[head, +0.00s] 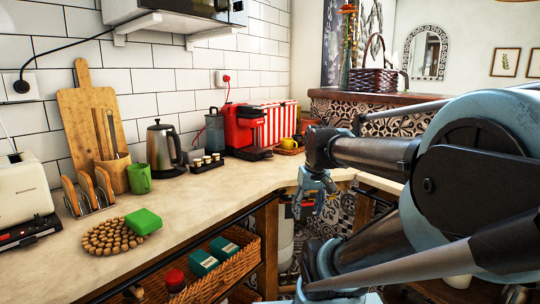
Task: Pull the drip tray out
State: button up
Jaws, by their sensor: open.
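A red coffee machine (243,124) stands on the counter against the tiled wall. Its drip tray (252,154) appears as a low dark part at the front of the machine's base; its edges are too small to make out. My gripper (309,208) hangs fingers down in front of the counter's inner corner, to the right of the machine and nearer to me. It is open and empty, apart from the tray and the machine.
A small rack of cups (207,163) and a kettle (164,148) stand left of the machine. The counter (225,183) in front is clear. A wicker basket (215,275) sits below.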

jog(key=w+a+r+n+y, duration=0.15)
jog(key=w+r+n, duration=0.25)
jog(key=w+r, duration=1.2)
jog(key=n+y, duration=0.1)
jog(key=n, duration=0.3)
send_near(270, 155)
jog(key=shift+t, duration=0.3)
jog(key=x, duration=0.5)
jog(key=s+x, duration=0.1)
jog(key=x, duration=0.1)
jog(key=shift+a+f, duration=0.15)
jog(key=shift+f, duration=0.15)
jog(key=shift+c, duration=0.3)
